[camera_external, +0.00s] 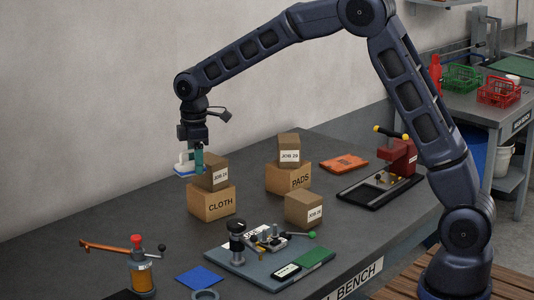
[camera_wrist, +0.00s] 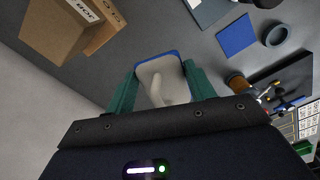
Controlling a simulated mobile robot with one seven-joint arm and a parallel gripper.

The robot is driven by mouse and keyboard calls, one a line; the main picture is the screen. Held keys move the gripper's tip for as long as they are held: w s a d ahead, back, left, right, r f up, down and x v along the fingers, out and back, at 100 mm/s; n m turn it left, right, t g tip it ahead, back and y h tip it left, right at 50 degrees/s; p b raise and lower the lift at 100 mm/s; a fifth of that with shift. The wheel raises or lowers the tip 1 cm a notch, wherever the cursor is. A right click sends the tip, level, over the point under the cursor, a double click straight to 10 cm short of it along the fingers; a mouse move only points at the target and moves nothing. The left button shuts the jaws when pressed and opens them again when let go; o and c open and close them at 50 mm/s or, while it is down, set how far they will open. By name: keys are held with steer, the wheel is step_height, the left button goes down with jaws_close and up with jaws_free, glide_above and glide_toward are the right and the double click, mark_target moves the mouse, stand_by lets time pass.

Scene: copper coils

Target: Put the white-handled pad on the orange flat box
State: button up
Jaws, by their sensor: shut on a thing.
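The white-handled pad (camera_external: 183,163) has a white body and a blue edge. My gripper (camera_external: 196,160) is shut on it and holds it in the air, just left of the small upper box on the CLOTH box. In the wrist view the pad (camera_wrist: 172,67) sits between the two green fingers of my gripper (camera_wrist: 162,88). The orange flat box (camera_external: 343,163) lies on the bench at the back right, well to the right of my gripper. It does not show in the wrist view.
Brown boxes stand on the CLOTH box (camera_external: 211,203) and the PADS box (camera_external: 288,180). A third small box (camera_external: 304,210) stands in front. A black tray with a red press (camera_external: 400,160) is beside the orange box. A blue square (camera_external: 200,276) lies near the front.

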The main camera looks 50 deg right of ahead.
steer(key=w+d+m, duration=0.2)
steer(key=w+d, duration=0.1)
steer(key=d, duration=0.6)
steer(key=w+d+m, duration=0.2)
steer(key=w+d, duration=0.2)
steer(key=d, duration=0.5)
steer(key=r+m+h, duration=0.1)
steer(key=m, duration=0.9)
glide_above(349, 163)
steer(key=shift+a, duration=0.45)
step_height(349, 163, down, 20)
steer(key=shift+s+r, duration=0.1)
steer(key=shift+r, duration=0.1)
steer(key=shift+f, duration=0.1)
